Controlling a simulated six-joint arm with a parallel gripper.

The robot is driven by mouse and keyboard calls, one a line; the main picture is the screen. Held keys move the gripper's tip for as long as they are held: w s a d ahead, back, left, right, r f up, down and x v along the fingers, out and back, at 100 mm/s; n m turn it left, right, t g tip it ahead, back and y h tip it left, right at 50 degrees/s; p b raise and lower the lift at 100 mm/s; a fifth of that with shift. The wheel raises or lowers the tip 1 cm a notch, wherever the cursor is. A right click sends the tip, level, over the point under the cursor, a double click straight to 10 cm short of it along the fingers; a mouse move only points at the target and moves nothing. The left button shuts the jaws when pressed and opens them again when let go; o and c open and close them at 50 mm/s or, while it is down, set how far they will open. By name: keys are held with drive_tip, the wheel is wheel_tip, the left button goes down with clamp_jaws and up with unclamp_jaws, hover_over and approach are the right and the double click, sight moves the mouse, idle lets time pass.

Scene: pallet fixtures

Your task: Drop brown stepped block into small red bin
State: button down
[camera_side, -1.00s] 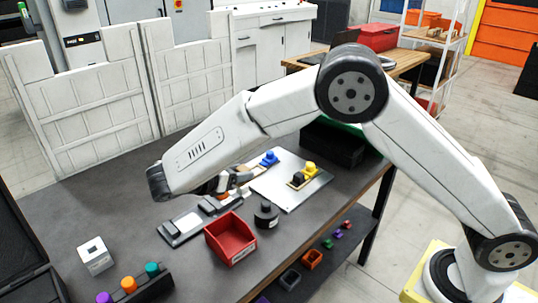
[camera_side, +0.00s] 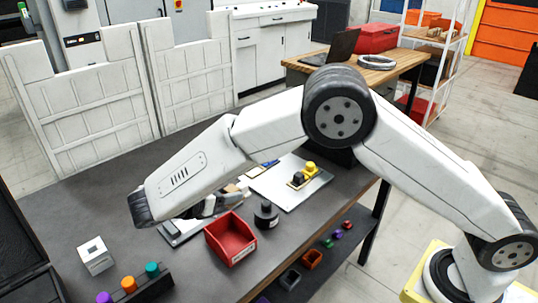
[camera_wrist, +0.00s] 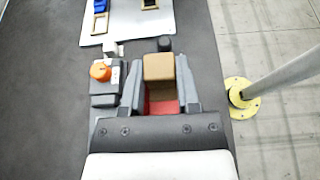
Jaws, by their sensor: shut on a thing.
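The brown stepped block (camera_wrist: 158,68) is between the fingers of my gripper (camera_wrist: 158,85) in the wrist view. My gripper is shut on it, and its lower part is partly hidden. The small red bin (camera_side: 218,250) stands on the dark table in the side view, open at the top and empty as far as I see. Part of it shows in the wrist view (camera_wrist: 164,107) below the block, between the fingers. In the side view my gripper (camera_side: 222,204) is just behind and left of the bin, partly hidden by my arm.
A dark cylinder (camera_side: 266,214) stands right beside the bin. A grey fixture with an orange knob (camera_wrist: 100,71) lies left of the gripper in the wrist view. A white plate (camera_side: 300,196) with yellow and black pieces lies behind. A white cube (camera_side: 95,255) and colored pegs (camera_side: 130,285) stand front left.

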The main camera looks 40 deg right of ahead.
drive_tip(key=shift+f, duration=1.65)
drive_tip(key=shift+c, duration=1.3)
unclamp_jaws()
drive_tip(key=shift+a, duration=0.1)
drive_tip(key=v, duration=0.7)
drive_tip(key=shift+a, duration=0.25)
drive_tip(key=shift+r, duration=0.15)
